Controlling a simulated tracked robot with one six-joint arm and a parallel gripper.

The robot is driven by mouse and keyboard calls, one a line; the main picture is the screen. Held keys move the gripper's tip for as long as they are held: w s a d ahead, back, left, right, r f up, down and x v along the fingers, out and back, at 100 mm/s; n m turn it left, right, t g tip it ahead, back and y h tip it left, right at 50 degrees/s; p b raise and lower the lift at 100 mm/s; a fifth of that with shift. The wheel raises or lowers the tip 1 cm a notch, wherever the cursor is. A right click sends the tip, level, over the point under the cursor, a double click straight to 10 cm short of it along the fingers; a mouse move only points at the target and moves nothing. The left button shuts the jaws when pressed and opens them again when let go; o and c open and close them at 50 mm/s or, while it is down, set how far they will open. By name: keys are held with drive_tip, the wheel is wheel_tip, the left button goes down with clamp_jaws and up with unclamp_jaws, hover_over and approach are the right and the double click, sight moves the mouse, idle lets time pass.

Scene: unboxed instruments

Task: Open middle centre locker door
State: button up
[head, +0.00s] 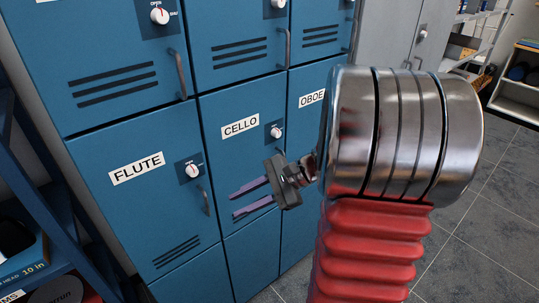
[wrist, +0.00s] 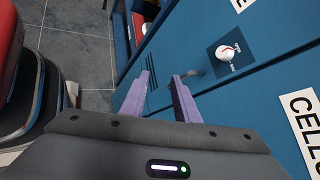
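The middle centre locker is the blue door labelled CELLO (head: 240,126). It looks closed. Its white knob (head: 276,132) sits right of the label, on a dark plate. In the wrist view, the open fingers (wrist: 162,76) lie over the blue front. A grey handle (wrist: 193,73) and a white knob (wrist: 228,51), apparently the FLUTE door's, lie just beyond the right fingertip.
The FLUTE door (head: 137,168), with its handle (head: 204,200), is on the left. The OBOE door (head: 311,98) is on the right, partly behind my arm. More closed blue lockers are above and below. A blue shelf (head: 45,165) stands at far left. Open tiled floor (head: 480,240) lies to the right.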

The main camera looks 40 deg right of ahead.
drive_tip(key=s+d+f+m+t+h, duration=0.1)
drive_tip(key=d+m+t, duration=0.4)
drive_tip(key=d, duration=0.9)
drive_tip(key=s+d+f+m+t+h, duration=0.1)
drive_tip(key=d+f+m+t+h, duration=0.3)
drive_tip(key=d+m, duration=0.5)
drive_tip(key=d+f+t, duration=0.1)
drive_tip(key=d+t, duration=0.1)
drive_tip(key=d, duration=0.3)
drive_tip(key=shift+s+h, duration=0.3)
drive_tip(key=shift+s, duration=0.05)
drive_tip(key=shift+w+f, duration=0.1)
drive_tip(key=shift+w, duration=0.05)
drive_tip(key=x, duration=1.3)
drive_tip(key=shift+w, duration=0.3)
clamp_jaws()
